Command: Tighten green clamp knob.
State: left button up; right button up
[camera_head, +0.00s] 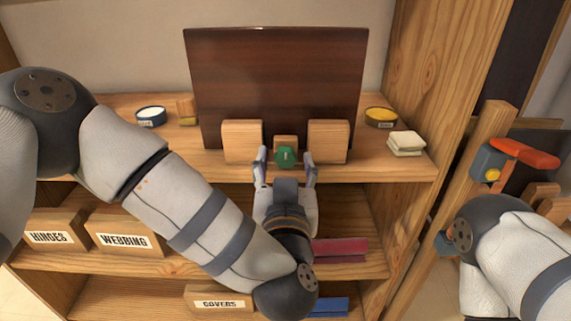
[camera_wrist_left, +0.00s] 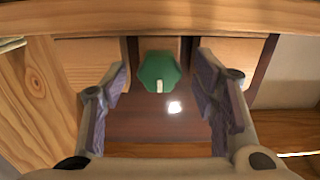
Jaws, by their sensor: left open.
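The green clamp knob (camera_head: 286,157) sits at the front of a small wooden block between two larger wooden blocks (camera_head: 242,141), at the foot of an upright dark brown panel (camera_head: 275,75). My left gripper (camera_head: 285,168) is open in front of the knob, with one finger on each side. In the left wrist view the green knob (camera_wrist_left: 159,72) is a many-sided disc with a pale mark, between the spread fingers (camera_wrist_left: 163,85). Both fingers appear apart from it. My right arm shows at the lower right in the head view; its gripper is not clearly visible.
The wooden shelf (camera_head: 195,165) also holds a blue-rimmed tin (camera_head: 151,116), a yellow tin (camera_head: 380,117) and stacked pale pads (camera_head: 406,143). Lower shelves hold labelled boxes (camera_head: 124,236) and a red stack (camera_head: 340,249). An orange-handled tool (camera_head: 524,153) is at the right, beyond a wooden upright.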

pick_arm(q)
jog(key=shift+w, duration=0.35)
